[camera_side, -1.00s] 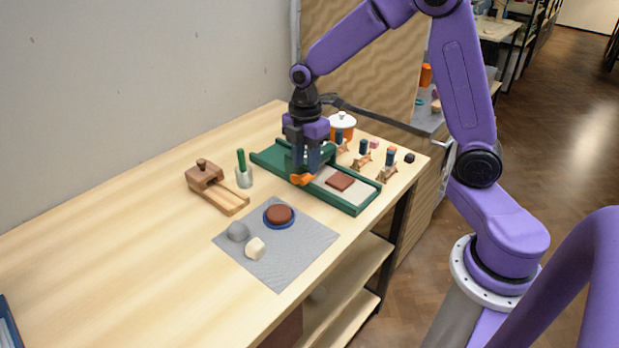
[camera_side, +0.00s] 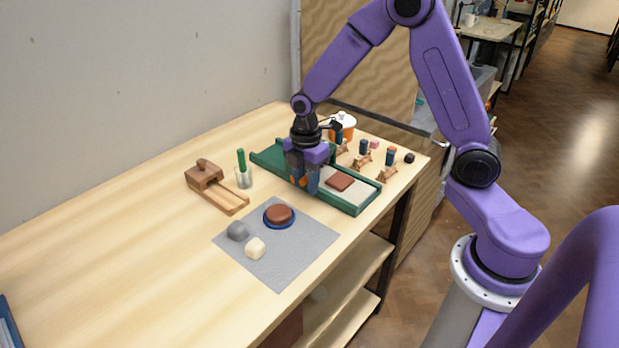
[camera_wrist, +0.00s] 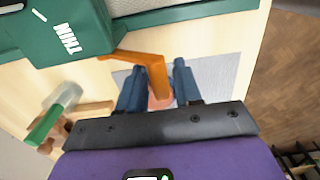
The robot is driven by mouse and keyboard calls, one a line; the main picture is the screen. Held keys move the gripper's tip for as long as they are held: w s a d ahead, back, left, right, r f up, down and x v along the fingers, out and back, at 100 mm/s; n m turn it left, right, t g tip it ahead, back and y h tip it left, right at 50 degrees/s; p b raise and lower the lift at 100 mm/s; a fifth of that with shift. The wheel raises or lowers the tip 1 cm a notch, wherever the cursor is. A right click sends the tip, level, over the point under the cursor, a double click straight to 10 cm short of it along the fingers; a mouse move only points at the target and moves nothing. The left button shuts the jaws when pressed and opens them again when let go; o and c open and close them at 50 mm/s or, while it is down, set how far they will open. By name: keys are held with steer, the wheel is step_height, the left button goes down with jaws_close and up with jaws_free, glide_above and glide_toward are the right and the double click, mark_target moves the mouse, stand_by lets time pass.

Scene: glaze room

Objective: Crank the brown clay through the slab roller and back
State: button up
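The brown clay slab (camera_side: 340,182) lies flat on the pale bed of the green slab roller (camera_side: 352,208), on the near right side of the roller's middle. My gripper (camera_side: 307,188) is down at the roller's front side. In the wrist view its two blue fingers (camera_wrist: 160,88) stand on either side of the orange crank (camera_wrist: 157,80), with a small gap showing on the right of the handle. The fingers look open around it. The roller's green housing (camera_wrist: 75,25) with white lettering is beside the crank. In the side view my gripper hides most of the crank.
A grey mat (camera_side: 285,268) holds a brown lump on a blue dish (camera_side: 280,226), a grey lump (camera_side: 238,231) and a cream lump (camera_side: 255,248). Small stands and an orange-white pot (camera_side: 343,124) are behind.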

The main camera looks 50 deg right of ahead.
steer(key=shift+w, duration=0.1)
steer(key=shift+w+r, duration=0.5)
steer(key=shift+w, duration=0.25)
steer(key=shift+w+r, duration=0.5)
steer(key=shift+w, duration=0.25)
steer(key=shift+w+r, duration=0.25)
steer(key=shift+w, duration=0.35)
steer(key=shift+w+r, duration=0.25)
steer(key=shift+w, duration=0.3)
steer(key=shift+w, duration=1.5)
